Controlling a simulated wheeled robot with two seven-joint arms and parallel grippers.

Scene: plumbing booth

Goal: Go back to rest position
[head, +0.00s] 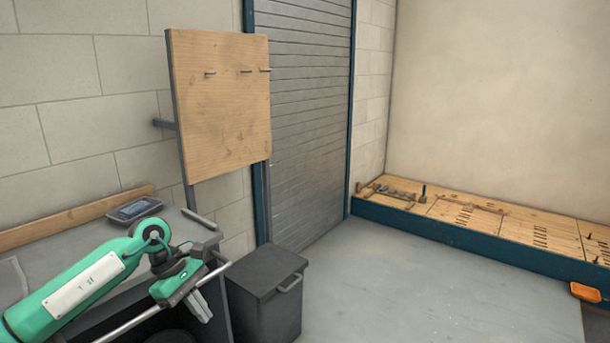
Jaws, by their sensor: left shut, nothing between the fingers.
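My left arm comes in from the lower left, green with a white panel. My left gripper (203,309) hangs at its end, pointing down, near the front edge of the grey worktop (70,254). Its grey fingers are together and hold nothing. A metal bar runs just beside the gripper and partly crosses it. My right gripper is not in view.
A dark lidded bin (267,295) stands right of the worktop, close to my left gripper. A wooden board (222,110) with pegs stands behind. A grey tray (134,209) lies on the worktop. A low wooden platform (470,217) lines the far wall; the floor (400,285) between is clear.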

